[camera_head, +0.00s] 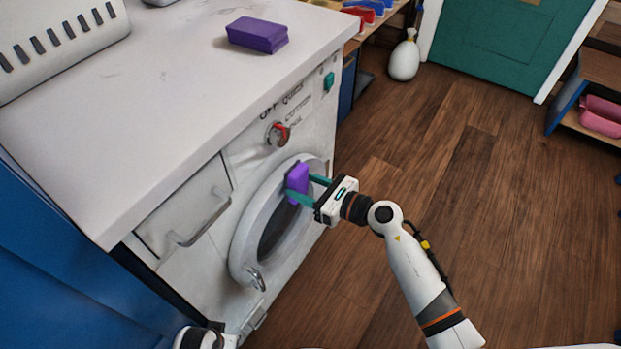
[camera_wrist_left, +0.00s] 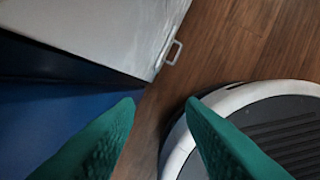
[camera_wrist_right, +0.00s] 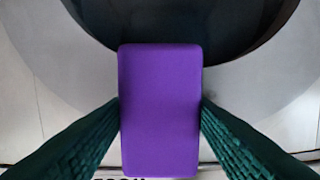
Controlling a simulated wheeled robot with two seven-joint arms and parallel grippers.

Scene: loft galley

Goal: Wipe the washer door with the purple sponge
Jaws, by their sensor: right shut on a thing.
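The washer door (camera_head: 247,236) is a round white ring with dark glass on the washer's front, and it looks closed. My right gripper (camera_head: 300,190) is shut on a purple sponge (camera_head: 297,178) in front of the door's upper right part. In the right wrist view the sponge (camera_wrist_right: 160,110) sits between both green fingers, over the door ring (camera_wrist_right: 225,80) and partly over the dark glass. I cannot tell whether it touches the door. My left gripper (camera_wrist_left: 165,100) is open and empty in the left wrist view, above the floor by the cabinet and my base.
A second purple sponge (camera_head: 258,35) lies on the white countertop (camera_head: 150,100). A red-ringed knob (camera_head: 277,134) and a drawer handle (camera_head: 200,218) stick out of the washer front. A white bottle-like object (camera_head: 404,58) stands on the floor. The wooden floor (camera_head: 450,170) on the right is clear.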

